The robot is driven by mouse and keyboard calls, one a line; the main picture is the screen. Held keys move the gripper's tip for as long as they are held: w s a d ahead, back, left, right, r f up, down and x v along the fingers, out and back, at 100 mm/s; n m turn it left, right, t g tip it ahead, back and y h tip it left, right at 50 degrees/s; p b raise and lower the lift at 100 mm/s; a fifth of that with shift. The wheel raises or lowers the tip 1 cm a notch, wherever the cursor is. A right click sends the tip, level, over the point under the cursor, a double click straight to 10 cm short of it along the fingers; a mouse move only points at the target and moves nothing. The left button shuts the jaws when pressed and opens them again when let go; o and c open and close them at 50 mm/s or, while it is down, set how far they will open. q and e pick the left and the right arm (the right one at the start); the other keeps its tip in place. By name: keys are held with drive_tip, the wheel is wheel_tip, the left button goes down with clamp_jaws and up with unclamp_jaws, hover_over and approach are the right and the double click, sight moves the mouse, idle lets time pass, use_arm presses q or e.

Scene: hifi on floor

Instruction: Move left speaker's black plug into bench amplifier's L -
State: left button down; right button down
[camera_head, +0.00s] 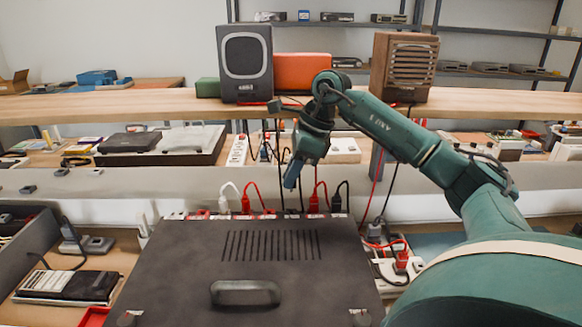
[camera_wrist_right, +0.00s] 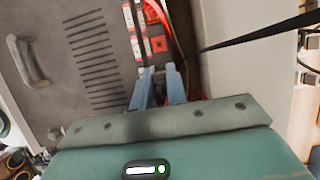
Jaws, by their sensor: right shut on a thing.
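The bench amplifier (camera_head: 180,258) is the dark box with a slotted top and handle in front of me. Labelled sockets (camera_head: 262,214) run along its far edge; the individual labels are too small to read. My right gripper (camera_head: 291,180) is above that edge, right of its middle, pointing down. In the wrist view its blue fingers (camera_wrist_right: 160,82) are shut on a small dark plug, mostly hidden between them, beside the red and white socket labels (camera_wrist_right: 137,45). A black cable (camera_wrist_right: 240,38) runs from near the fingertips. The left speaker (camera_head: 245,62) stands on the shelf. My left gripper is out of view.
White (camera_head: 224,204), red (camera_head: 245,203), another red (camera_head: 314,203) and black (camera_head: 337,202) plugs stand along the amplifier's far edge. Cables hang behind it. A wooden speaker (camera_head: 404,68) stands right on the shelf (camera_head: 150,101). Power strips lie right of the amplifier.

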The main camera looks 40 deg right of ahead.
sight(291, 191)
drive_tip(key=shift+f+b, duration=0.55)
drive_tip(key=shift+f, duration=0.2)
drive_tip(key=shift+f+b, duration=0.75)
drive_tip(key=shift+f, duration=0.05)
drive_tip(key=shift+f+b, duration=0.3)
drive_tip(key=shift+f, duration=0.05)
drive_tip(key=shift+f+b, duration=0.35)
drive_tip(key=shift+b, duration=0.05)
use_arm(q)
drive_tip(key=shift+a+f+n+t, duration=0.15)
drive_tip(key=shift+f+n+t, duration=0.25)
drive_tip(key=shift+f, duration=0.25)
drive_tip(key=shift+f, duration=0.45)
use_arm(e)
drive_tip(key=shift+f, duration=0.8)
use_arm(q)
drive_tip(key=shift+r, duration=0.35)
use_arm(e)
drive_tip(key=shift+f, duration=0.2)
idle(1.0)
idle(0.4)
drive_tip(key=c, duration=1.3)
unclamp_jaws()
